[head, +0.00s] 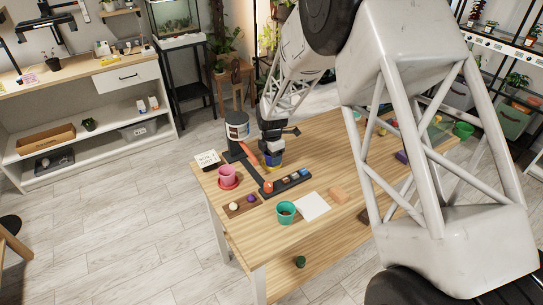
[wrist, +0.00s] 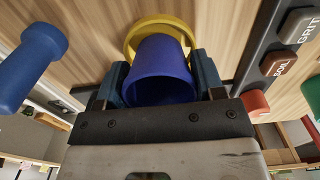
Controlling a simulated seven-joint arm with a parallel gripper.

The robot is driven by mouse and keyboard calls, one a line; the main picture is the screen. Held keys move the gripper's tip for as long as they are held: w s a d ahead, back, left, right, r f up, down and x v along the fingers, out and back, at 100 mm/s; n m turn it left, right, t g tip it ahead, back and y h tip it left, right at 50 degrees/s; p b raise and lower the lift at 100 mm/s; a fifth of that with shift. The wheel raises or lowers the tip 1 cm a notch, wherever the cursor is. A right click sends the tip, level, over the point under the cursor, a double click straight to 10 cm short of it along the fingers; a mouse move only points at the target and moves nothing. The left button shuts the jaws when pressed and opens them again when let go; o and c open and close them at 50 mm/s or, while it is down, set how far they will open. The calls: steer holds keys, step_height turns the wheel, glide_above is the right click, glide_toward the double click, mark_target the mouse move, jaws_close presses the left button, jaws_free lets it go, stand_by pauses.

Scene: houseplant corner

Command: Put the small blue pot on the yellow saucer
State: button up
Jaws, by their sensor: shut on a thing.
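The small blue pot (wrist: 162,72) is between the two fingers of my gripper (wrist: 160,68) in the wrist view, with its open mouth toward the camera. My gripper is shut on it. The yellow saucer (wrist: 134,36) shows as a ring behind the pot, whose body hides most of it. In the head view my gripper (head: 273,149) points down at the table with the blue pot (head: 275,159) under it. A bit of the yellow saucer (head: 267,165) shows at the pot's lower left. I cannot tell whether the pot touches the saucer.
A pink pot (head: 227,174) on a red saucer stands to the left on the wooden table. A dark labelled rack (head: 288,184) lies in front of my gripper. A teal pot (head: 286,211) and white sheet (head: 313,206) are nearer the front.

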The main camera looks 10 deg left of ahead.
steer(key=shift+f, duration=0.15)
steer(key=o, duration=1)
steer(key=shift+r, duration=0.2)
step_height(320, 180, up, 12)
stand_by(0.6)
